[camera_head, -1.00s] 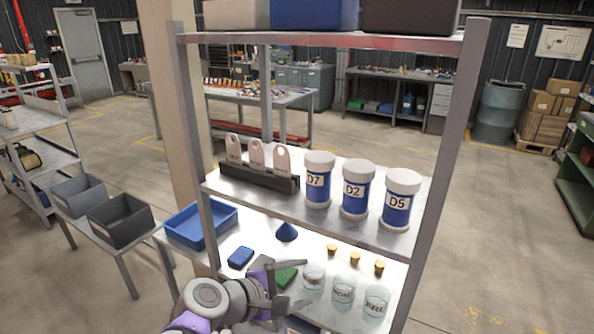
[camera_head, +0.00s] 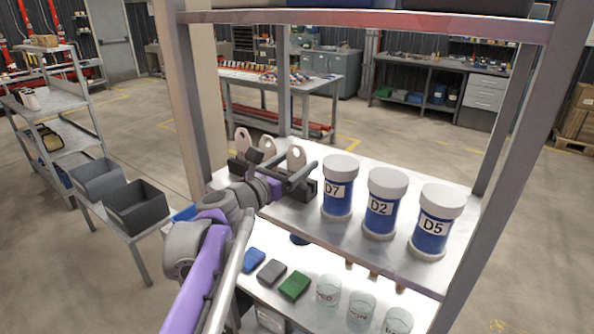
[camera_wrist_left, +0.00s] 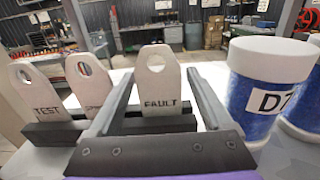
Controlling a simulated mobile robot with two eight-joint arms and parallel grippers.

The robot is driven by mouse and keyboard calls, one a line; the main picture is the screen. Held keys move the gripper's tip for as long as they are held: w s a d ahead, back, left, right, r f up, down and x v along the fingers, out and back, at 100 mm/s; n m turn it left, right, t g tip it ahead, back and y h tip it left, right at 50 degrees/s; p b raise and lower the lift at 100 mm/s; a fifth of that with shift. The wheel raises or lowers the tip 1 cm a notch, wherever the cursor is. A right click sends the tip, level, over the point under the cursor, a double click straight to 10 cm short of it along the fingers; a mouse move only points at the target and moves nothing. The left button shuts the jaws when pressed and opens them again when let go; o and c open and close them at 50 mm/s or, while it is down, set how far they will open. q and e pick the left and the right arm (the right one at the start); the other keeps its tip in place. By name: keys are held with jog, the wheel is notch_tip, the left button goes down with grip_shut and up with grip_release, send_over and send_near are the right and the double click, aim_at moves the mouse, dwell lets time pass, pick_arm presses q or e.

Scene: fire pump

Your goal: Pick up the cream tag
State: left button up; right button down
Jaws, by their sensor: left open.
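Three upright tags with round holes stand in a dark slotted rack (camera_wrist_left: 50,133) on the middle shelf. In the wrist view they are the TEST tag (camera_wrist_left: 42,92), a middle tag (camera_wrist_left: 88,80) whose word is partly hidden, and the FAULT tag (camera_wrist_left: 158,85). All look pale, so I cannot tell for certain which is the cream one. In the head view the right-hand tag (camera_head: 297,156) is nearest my left gripper (camera_head: 283,165). My left gripper is open, its fingers (camera_wrist_left: 163,88) on either side of the FAULT tag in the wrist view, with no clear contact. My right gripper is out of view.
White-capped blue jars D7 (camera_head: 339,188), D2 (camera_head: 383,205) and D5 (camera_head: 434,225) stand just right of the rack. Shelf posts (camera_head: 180,110) and the upper shelf (camera_head: 380,22) frame the space. Glass jars and coloured blocks sit below.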

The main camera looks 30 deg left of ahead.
aim_at(297, 160)
pick_arm(q)
jog(key=w, duration=0.4)
jog(key=shift+w, duration=0.1)
jog(key=shift+c, duration=0.5)
jog(key=c, duration=1)
